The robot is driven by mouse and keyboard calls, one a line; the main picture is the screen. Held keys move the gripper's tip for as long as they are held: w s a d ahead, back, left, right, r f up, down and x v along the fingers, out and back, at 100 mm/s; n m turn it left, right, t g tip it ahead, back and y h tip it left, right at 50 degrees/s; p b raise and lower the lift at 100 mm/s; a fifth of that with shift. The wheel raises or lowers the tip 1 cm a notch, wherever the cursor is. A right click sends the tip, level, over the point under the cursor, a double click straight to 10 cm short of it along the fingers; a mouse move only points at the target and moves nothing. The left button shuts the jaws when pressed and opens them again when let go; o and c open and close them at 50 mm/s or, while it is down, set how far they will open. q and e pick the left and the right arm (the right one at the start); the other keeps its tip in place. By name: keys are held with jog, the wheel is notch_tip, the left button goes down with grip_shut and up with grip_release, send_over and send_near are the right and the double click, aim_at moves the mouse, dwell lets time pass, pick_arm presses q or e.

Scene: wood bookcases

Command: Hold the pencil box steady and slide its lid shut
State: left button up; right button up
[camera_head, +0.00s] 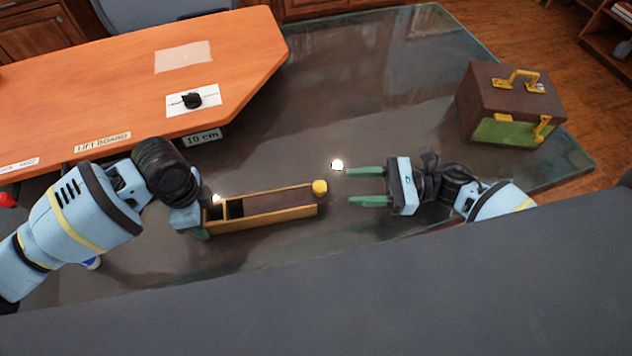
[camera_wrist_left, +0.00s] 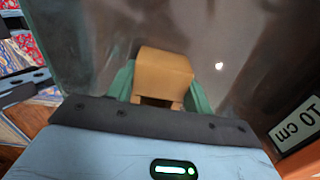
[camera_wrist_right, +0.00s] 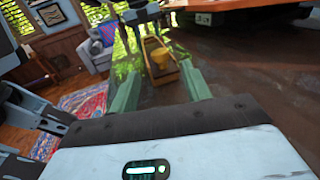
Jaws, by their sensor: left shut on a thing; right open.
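The pencil box (camera_head: 270,219) is a long, narrow wooden box lying on the dark glossy table. Its dark brown lid (camera_head: 280,202) sits between the side rails, with a round yellow knob (camera_head: 320,187) at the right end. A dark gap (camera_head: 235,208) in the top shows left of the lid. My left gripper (camera_head: 200,224) is shut on the box's left end; in the left wrist view the tan box end (camera_wrist_left: 165,68) sits between its green fingers. My right gripper (camera_head: 368,186) is open and empty, right of the knob and apart from it. The knob also shows in the right wrist view (camera_wrist_right: 160,57).
An orange board (camera_head: 120,85) with a black item (camera_head: 192,100) on a white patch lies at the back left. A brown and green case (camera_head: 510,105) with yellow handles stands at the right. The table between the box and the case is clear apart from my right arm.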

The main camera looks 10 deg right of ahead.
aim_at(320, 186)
jog(key=shift+s+d, duration=0.1)
jog(key=shift+d, duration=0.55)
jog(key=shift+d, duration=0.1)
jog(key=shift+c, duration=0.2)
jog(key=shift+s+d+f, duration=0.1)
jog(key=shift+d+f, duration=0.05)
jog(key=shift+d, duration=0.35)
jog(key=shift+s+d+f, duration=0.1)
jog(key=shift+d, duration=0.35)
jog(key=a, duration=0.4)
jog(key=w+a, duration=0.1)
jog(key=a, duration=0.3)
jog(key=w+a, duration=0.1)
jog(key=a, duration=0.2)
jog(key=shift+w+a, duration=0.15)
jog(key=shift+a, duration=0.25)
jog(key=shift+c, duration=0.5)
grip_shut()
